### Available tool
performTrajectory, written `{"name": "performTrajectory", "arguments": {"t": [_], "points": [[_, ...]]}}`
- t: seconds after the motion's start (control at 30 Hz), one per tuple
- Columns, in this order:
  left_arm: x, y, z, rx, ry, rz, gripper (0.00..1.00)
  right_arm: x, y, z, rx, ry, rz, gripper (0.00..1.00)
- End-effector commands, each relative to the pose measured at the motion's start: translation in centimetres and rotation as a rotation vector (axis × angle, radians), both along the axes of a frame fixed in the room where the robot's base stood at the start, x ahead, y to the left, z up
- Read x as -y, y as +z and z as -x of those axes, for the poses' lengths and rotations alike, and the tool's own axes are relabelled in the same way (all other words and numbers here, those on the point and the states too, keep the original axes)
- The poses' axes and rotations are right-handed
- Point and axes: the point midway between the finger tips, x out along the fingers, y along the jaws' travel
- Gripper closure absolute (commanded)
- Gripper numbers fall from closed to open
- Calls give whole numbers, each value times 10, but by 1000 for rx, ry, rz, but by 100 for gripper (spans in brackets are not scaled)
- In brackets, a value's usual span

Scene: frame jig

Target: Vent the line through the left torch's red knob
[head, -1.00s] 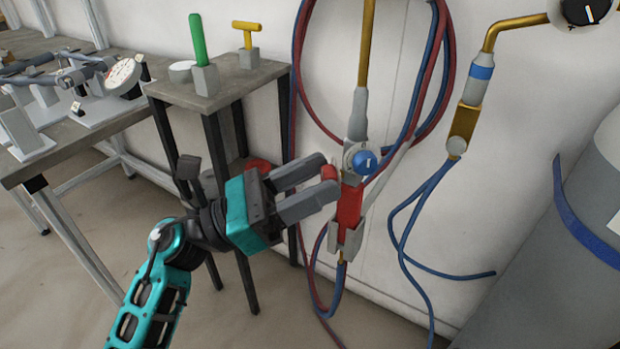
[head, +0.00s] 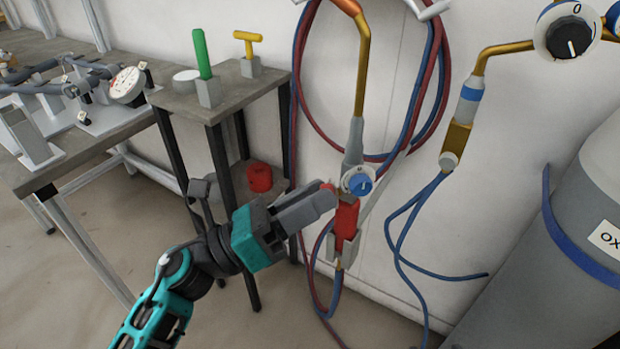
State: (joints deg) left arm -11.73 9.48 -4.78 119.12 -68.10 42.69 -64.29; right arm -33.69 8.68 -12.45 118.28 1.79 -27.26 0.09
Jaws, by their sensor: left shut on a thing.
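The left torch (head: 353,150) hangs upright against the white wall, with a brass tube above and a red lower body (head: 346,222) in a grey holder. A blue knob (head: 359,184) with a white dial faces me. The torch's red knob (head: 328,187) sticks out on its left side and is mostly hidden by the fingers. My left gripper (head: 326,196) comes in from the left and is shut on the red knob. My right gripper is not in view.
Red and blue hoses (head: 433,75) loop behind the torch. A second torch (head: 457,135) hangs to the right, near a grey cylinder (head: 590,200). A small stand (head: 228,92) holds green and yellow handles; a workbench (head: 95,140) is at left.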

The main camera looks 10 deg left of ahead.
Motion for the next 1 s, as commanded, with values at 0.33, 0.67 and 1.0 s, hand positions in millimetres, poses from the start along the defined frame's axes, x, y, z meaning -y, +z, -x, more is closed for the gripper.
{"name": "performTrajectory", "arguments": {"t": [0.33, 0.67, 1.0], "points": [[0, 0, 1, -97, 1, 53, 100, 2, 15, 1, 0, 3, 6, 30], [0, 0, 0, -94, 1, 51, 58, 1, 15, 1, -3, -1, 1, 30], [0, 0, 1, -94, 1, 51, 48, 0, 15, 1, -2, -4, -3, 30]]}}
